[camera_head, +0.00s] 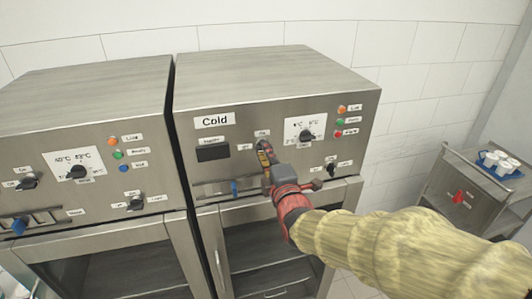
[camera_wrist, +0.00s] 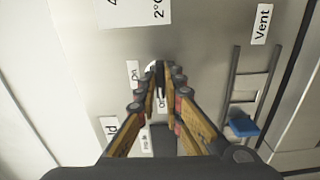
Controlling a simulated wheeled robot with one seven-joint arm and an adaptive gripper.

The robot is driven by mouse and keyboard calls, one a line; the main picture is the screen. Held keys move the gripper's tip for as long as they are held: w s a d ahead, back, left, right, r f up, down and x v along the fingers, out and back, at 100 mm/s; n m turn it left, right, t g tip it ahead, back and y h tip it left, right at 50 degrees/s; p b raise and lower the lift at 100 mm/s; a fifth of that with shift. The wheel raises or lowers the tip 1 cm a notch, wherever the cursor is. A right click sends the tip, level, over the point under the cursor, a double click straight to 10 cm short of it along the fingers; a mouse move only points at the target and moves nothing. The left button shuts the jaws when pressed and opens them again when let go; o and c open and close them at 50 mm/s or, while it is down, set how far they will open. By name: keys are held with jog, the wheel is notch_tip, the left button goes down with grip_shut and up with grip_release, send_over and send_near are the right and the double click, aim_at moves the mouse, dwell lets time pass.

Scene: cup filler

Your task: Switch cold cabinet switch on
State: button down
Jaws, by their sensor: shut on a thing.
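The cold cabinet (camera_head: 280,75) is a steel unit marked "Cold" (camera_head: 214,121) on its front panel. My gripper (camera_head: 264,150) reaches that panel from the lower right, at the middle. In the wrist view my gripper (camera_wrist: 160,75) has its fingertips closed around a dark switch knob (camera_wrist: 160,72). Small labels sit beside the knob, one reading "On" (camera_wrist: 133,74) and one partly hidden that seems to read "Off" (camera_wrist: 162,101). In the head view my fingers mostly hide the knob, and I cannot tell its exact angle.
A dial (camera_head: 307,135) and coloured lamps (camera_head: 340,121) are right of my gripper. A blue vent slider (camera_head: 234,188) is below left. Another steel cabinet (camera_head: 80,95) stands close on the left. A cart with a blue tray of white cups (camera_head: 499,163) is at the right.

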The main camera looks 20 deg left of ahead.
jog(key=shift+f+b, duration=0.15)
jog(key=shift+b, duration=0.15)
jog(key=shift+m+b, duration=8.8)
jog(key=shift+b, duration=2.05)
jog(key=c, duration=1.9)
grip_release()
